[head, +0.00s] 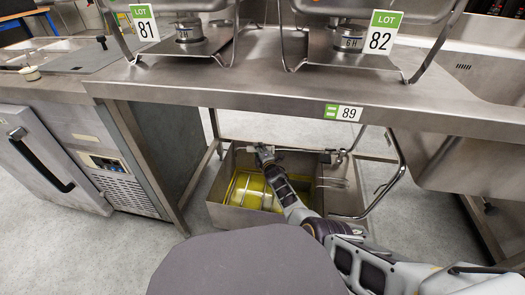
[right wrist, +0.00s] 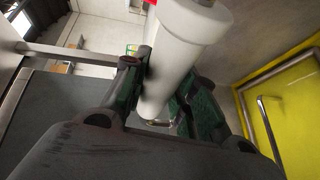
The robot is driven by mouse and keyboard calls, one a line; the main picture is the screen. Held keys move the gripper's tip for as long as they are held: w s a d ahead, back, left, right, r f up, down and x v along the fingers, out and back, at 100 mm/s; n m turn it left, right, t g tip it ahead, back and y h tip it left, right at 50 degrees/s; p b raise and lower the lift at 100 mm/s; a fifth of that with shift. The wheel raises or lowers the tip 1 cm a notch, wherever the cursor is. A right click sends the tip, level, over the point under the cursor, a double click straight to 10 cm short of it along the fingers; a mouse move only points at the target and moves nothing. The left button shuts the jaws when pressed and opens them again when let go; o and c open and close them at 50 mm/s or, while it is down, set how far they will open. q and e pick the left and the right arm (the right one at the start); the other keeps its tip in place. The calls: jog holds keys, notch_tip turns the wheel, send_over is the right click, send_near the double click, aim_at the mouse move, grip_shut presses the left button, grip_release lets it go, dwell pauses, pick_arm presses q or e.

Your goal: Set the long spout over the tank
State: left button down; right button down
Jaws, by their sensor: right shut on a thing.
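The open steel tank (head: 222,215), with a yellow lining or liquid inside, stands on the floor under the table. My right gripper (head: 264,153) is at its back rim. A long curved chrome spout (head: 402,160) bends out to the right of the tank. I cannot tell whether the held tube belongs to it. My left gripper is out of view.
The steel table (head: 250,85) with the lot 89 tag overhangs the tank. Wire-legged stands (head: 340,50) sit on it. A fridge unit (head: 70,150) is at the left, a steel sink (head: 475,155) at the right. Grey floor (head: 100,245) is free at front left.

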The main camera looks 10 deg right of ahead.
jog(key=shift+w+d+f, duration=0.1)
jog(key=shift+d+f, duration=0.15)
jog(key=shift+d, duration=0.05)
jog(key=c, duration=1.1)
grip_release()
jog(key=shift+a+r, duration=0.2)
jog(key=shift+a, duration=0.05)
